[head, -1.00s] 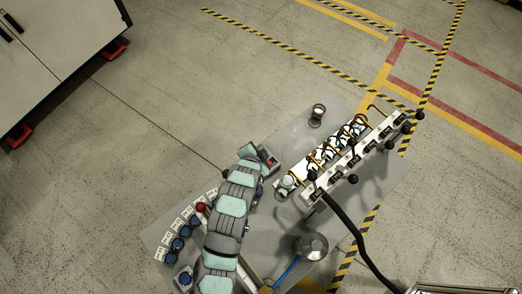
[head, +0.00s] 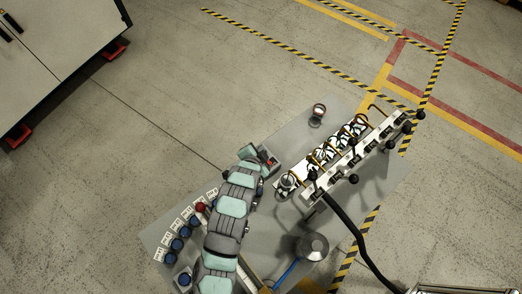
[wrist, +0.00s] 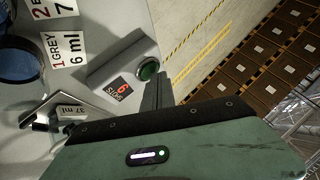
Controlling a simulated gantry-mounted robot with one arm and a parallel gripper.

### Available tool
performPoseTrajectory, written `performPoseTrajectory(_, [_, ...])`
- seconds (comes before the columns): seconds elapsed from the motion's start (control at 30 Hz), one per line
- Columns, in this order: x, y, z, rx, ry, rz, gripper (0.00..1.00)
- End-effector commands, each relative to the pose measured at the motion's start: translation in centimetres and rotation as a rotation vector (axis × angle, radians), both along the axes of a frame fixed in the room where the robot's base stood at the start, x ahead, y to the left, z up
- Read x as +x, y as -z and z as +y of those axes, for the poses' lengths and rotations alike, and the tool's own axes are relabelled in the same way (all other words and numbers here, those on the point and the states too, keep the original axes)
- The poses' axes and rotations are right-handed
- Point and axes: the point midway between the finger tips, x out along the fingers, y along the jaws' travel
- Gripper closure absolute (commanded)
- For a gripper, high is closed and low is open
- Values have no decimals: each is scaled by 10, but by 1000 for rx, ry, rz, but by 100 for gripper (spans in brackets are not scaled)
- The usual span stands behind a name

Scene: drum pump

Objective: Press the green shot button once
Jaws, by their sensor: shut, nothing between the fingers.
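The green button (wrist: 149,69) sits on the end of a grey box (wrist: 122,70) in the wrist view. The box has a small display (wrist: 122,88) with a red digit over the word SHOTS, seen upside down. My gripper (wrist: 159,78) is shut and empty, its fingertips right beside the button's lower right edge in the picture. I cannot tell whether they touch it. In the head view the box (head: 269,159) shows just right of my wrist; the button and fingers are hidden there.
A rack of several jars (head: 320,158) with a row of black-knobbed levers (head: 358,158) stands at right.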

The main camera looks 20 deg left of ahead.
Motion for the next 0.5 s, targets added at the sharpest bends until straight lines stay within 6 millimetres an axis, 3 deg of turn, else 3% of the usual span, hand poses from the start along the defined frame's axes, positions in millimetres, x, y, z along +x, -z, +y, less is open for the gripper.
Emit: performPoseTrajectory(0.5, [0,-18,0,1,1,-1,100])
